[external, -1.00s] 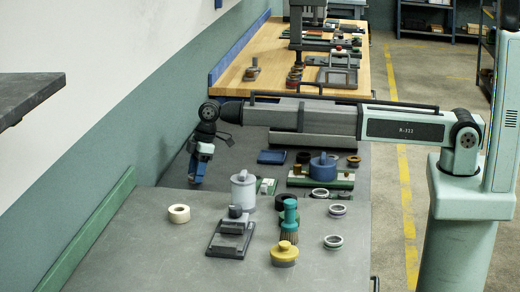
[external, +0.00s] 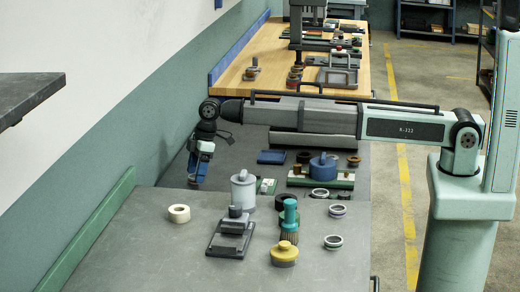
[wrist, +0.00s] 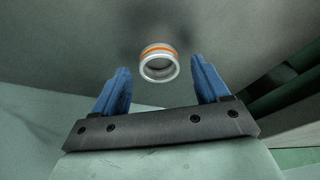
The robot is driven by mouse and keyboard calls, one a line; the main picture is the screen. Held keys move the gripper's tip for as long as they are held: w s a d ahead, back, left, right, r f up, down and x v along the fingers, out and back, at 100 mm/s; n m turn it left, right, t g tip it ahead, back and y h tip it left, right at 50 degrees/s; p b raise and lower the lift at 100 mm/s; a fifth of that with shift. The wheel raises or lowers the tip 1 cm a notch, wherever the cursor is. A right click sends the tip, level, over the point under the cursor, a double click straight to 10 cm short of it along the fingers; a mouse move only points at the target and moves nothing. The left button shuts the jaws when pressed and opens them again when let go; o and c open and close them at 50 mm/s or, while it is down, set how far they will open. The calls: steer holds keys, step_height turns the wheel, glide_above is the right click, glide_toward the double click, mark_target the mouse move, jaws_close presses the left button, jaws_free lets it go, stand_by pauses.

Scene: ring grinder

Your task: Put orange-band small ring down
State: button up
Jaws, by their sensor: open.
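The orange-band small ring (wrist: 159,64) shows in the wrist view as a silvery ring with an orange stripe, on a grey surface beyond the fingertips. My gripper (wrist: 160,80) has its two blue fingers spread on either side of the ring in the picture, with a gap to each. In the external view my gripper (external: 195,184) hangs low over the left part of the far grey bench. The ring cannot be made out in the external view.
Several plain metal rings (external: 333,242) lie at the right. A cream tape roll (external: 179,213), a white canister (external: 243,191), a black fixture (external: 230,240) and a yellow-topped pot (external: 285,253) stand on the near bench (external: 130,250). A green rail (external: 98,222) edges its left side.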

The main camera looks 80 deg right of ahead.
steer(key=v, duration=1.1)
steer(key=shift+r, duration=0.25)
steer(key=shift+d, duration=0.1)
